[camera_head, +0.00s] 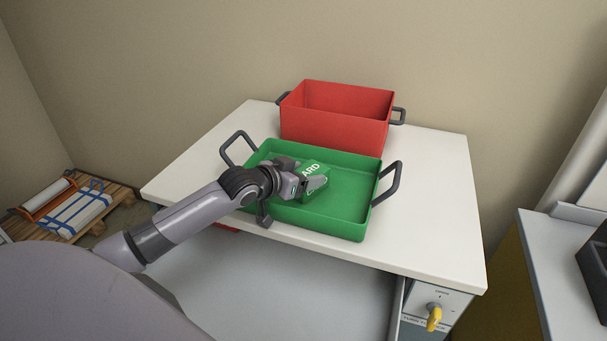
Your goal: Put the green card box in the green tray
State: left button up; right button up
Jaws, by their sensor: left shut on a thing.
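The green card box (313,171) has white lettering and is at my left gripper (312,186), over the left-middle part of the green tray. The gripper is shut on the box. The gripper and wrist hide part of the box, and I cannot tell whether the box touches the tray floor. The green tray (345,228) is shallow, with a dark handle at each end, and sits on the white table. My left arm reaches in from the left over the tray's near left corner. My right gripper is not in view.
A deeper red bin (333,129) with dark handles stands behind the green tray. The white table (440,200) has free room at the right and left. A grey cabinet (560,270) stands at the right. A wooden pallet (115,193) with rolls lies on the floor at left.

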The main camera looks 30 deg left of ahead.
pick_arm(q)
jog(key=o, duration=1.2)
jog(key=shift+r, duration=0.1)
jog(key=shift+v, duration=5.95)
jog(key=shift+s, duration=0.1)
